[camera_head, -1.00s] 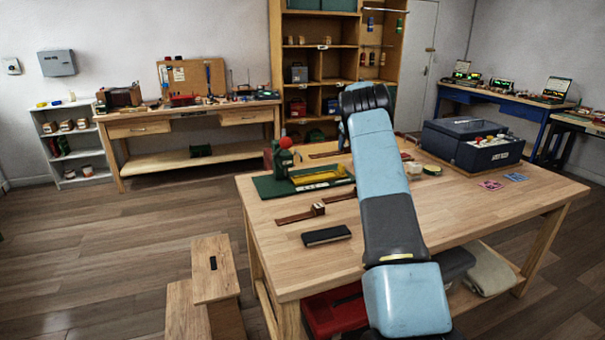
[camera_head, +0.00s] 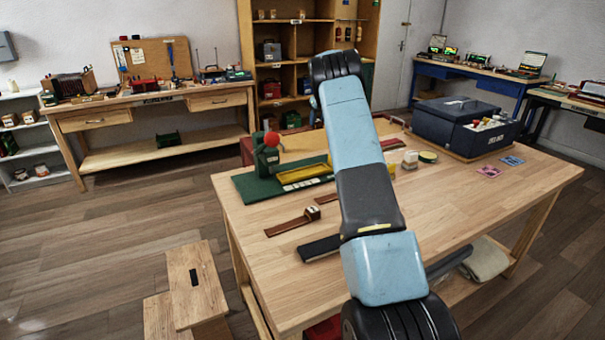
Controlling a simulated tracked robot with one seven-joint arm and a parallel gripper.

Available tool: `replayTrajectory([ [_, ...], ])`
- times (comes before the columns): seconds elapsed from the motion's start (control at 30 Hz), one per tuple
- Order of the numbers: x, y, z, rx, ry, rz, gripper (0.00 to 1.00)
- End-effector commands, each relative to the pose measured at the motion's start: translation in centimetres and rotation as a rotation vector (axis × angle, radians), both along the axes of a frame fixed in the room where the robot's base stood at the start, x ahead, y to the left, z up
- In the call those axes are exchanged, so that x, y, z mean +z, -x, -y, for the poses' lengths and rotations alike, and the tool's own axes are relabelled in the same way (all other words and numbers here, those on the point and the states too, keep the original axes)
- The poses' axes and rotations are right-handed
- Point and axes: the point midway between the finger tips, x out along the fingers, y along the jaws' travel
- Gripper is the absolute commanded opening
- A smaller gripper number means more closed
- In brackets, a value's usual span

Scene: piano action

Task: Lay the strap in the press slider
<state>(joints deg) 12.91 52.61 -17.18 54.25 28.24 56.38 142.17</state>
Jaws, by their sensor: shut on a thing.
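A green press (camera_head: 267,160) with a red ball knob stands on a green base at the table's left back. A yellow tray-like part (camera_head: 303,173) lies beside it; I cannot tell whether this is the slider. A brown strap (camera_head: 287,223) lies flat in front of the green base, with a small brown block (camera_head: 312,213) at its right end. More brown strap-like material (camera_head: 326,199) shows right of the block, partly behind my arm. My arm reaches over the table, and its far end hides my gripper and anything in it.
A black flat block (camera_head: 318,248) lies near the front, partly behind my arm. A dark blue case (camera_head: 465,125) stands at the back right, with pink and blue cards (camera_head: 500,167) before it. The wooden table (camera_head: 480,225) is clear at front right. A wooden step stool (camera_head: 196,285) stands at left.

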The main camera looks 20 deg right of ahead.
Motion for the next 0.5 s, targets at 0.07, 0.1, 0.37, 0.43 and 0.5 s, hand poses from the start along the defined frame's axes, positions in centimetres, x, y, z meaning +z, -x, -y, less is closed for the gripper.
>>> replayTrajectory([
  [0.07, 1.0, 1.1, -0.4, -0.002, 0.001, 0.003, 0.0],
  [0.1, 1.4, 1.8, -0.7, -0.002, 0.002, 0.002, 0.0],
  [0.37, 3.6, 7.0, -2.2, -0.01, 0.002, 0.002, 0.0],
  [0.43, 4.0, 8.3, -2.6, -0.011, 0.003, 0.002, 0.0],
  [0.5, 4.3, 9.4, -3.0, -0.011, 0.003, 0.001, 0.0],
])
